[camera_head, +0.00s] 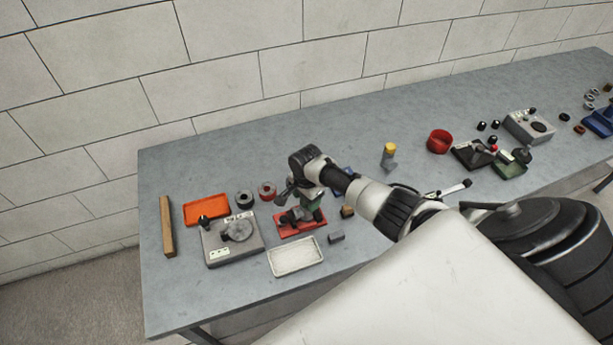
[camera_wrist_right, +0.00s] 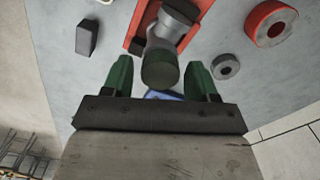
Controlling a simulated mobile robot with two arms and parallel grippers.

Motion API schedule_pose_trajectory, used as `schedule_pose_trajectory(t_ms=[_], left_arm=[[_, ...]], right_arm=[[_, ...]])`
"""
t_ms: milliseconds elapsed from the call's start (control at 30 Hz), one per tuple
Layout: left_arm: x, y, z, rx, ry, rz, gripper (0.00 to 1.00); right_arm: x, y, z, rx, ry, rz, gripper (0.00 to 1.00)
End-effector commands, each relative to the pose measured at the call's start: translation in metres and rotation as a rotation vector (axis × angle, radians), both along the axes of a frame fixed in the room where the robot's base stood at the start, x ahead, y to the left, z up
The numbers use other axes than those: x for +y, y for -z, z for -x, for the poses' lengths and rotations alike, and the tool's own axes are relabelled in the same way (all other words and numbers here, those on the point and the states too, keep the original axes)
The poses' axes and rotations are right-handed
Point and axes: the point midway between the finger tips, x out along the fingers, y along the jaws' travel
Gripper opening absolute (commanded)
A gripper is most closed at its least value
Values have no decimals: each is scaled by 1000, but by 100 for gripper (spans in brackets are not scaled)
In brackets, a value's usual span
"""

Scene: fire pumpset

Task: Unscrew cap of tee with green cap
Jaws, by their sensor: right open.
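The tee (camera_wrist_right: 166,38) is a grey metal fitting on a red tray (camera_head: 303,231). Its round, dark green cap (camera_wrist_right: 160,72) faces the camera in the right wrist view. My right gripper (camera_wrist_right: 160,66) is open, with one green finger on either side of the cap and visible gaps between. In the head view my right gripper (camera_head: 312,203) is over the right part of the red tray, and it and the arm partly hide the tee. Whether the fingertips are level with the cap I cannot tell. My left gripper is not in view.
A grey device (camera_head: 231,240), an orange tray (camera_head: 206,209) and a wooden bar (camera_head: 167,226) stand left of the red tray. A white tray (camera_head: 295,257) and a small grey block (camera_head: 336,237) lie in front. A yellow-topped part (camera_head: 389,155) stands behind my arm.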

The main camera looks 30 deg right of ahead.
Motion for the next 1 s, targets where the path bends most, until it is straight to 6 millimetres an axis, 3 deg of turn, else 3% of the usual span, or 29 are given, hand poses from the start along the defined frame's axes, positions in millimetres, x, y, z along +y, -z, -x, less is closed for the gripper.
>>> schedule_pose_trajectory(t_ms=[700, 1000], left_arm=[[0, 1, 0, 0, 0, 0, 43], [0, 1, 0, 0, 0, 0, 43]], right_arm=[[1, 1, 1, 2, 781, -2, 58], [0, 1, 0, 1, 810, 0, 58]])
